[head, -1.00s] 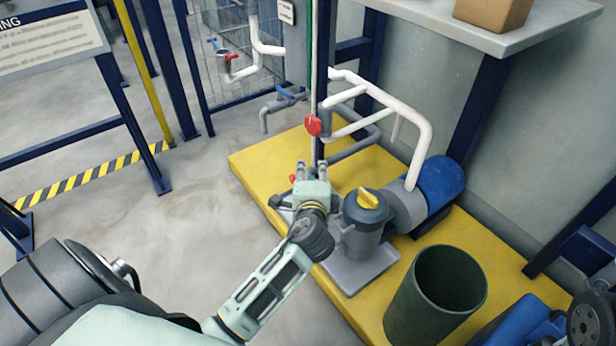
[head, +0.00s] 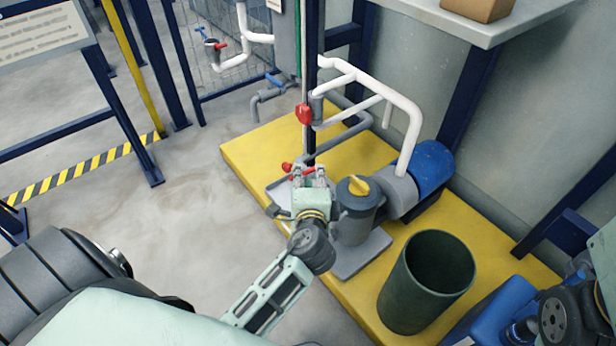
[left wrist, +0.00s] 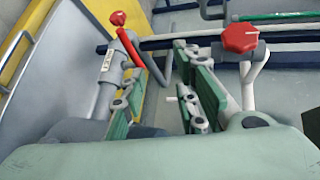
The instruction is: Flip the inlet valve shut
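A red lever handle (head: 287,167) sits on grey pipework at the front of the yellow skid. In the left wrist view the red lever (left wrist: 131,50) slants from a red ball end down past the left finger, beside a grey valve body. A separate red knob (head: 304,113) stands higher on the pipe; it also shows in the left wrist view (left wrist: 240,38). My left gripper (head: 307,170) is just beside the lever in the head view. In the left wrist view its fingers (left wrist: 162,72) are apart with nothing gripped. Contact with the lever cannot be told.
A grey pump with a yellow cap (head: 359,186) and blue motor (head: 428,170) stands close to the left gripper. White pipes (head: 405,100) rise behind. A green bin (head: 425,280) is at the right. Open floor (head: 190,210) lies left of the yellow skid (head: 243,155).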

